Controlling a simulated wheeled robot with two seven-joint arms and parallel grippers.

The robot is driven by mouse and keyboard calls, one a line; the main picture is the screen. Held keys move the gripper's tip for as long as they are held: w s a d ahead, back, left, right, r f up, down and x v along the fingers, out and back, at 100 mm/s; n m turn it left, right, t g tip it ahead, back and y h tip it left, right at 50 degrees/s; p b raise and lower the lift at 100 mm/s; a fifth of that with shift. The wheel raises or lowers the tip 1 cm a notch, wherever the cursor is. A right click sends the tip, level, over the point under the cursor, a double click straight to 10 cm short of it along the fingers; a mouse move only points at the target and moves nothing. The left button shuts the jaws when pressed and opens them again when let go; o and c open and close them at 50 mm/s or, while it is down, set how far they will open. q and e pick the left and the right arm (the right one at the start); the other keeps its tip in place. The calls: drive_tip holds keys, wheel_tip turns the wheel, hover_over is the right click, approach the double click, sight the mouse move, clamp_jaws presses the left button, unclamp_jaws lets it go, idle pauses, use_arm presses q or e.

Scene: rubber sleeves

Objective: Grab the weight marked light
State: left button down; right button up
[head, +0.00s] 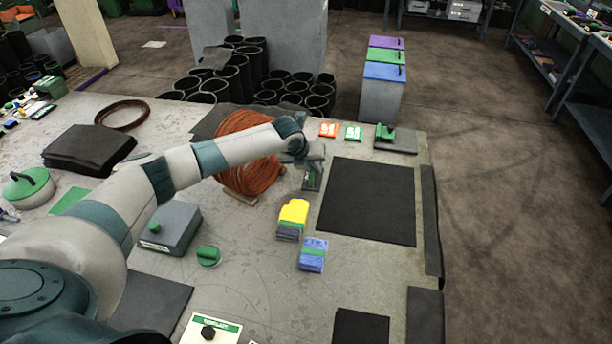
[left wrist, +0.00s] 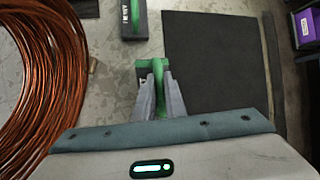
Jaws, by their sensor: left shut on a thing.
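My left gripper (head: 312,166) is at the far end of my outstretched arm, between the orange-brown coil and the large black mat. In the left wrist view its two fingers (left wrist: 160,100) are shut on the green handle of a weight (left wrist: 144,100). Most of that weight is hidden behind the fingers; a scrap of white lettering shows at its left. Its dark body (head: 312,182) shows below the gripper in the head view; I cannot tell whether it touches the table. Another dark weight (left wrist: 133,18) with a green handle and white lettering, hard to read, lies ahead. My right gripper is not in view.
The coil (head: 245,150) stands close left of the gripper. The black mat (head: 370,200) to its right is bare. Yellow (head: 293,212) and blue (head: 313,254) folded stacks lie nearer me. A green-handled block (head: 397,140) stands at the back right, near the table edge.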

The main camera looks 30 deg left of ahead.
use_arm(q)
drive_tip(key=d+r+b, duration=0.2)
drive_tip(key=d+r, duration=0.3)
drive_tip(key=d, duration=0.4)
drive_tip(key=shift+s+r+b, duration=0.25)
drive_tip(key=shift+s+b, duration=0.05)
drive_tip(key=shift+b, duration=0.05)
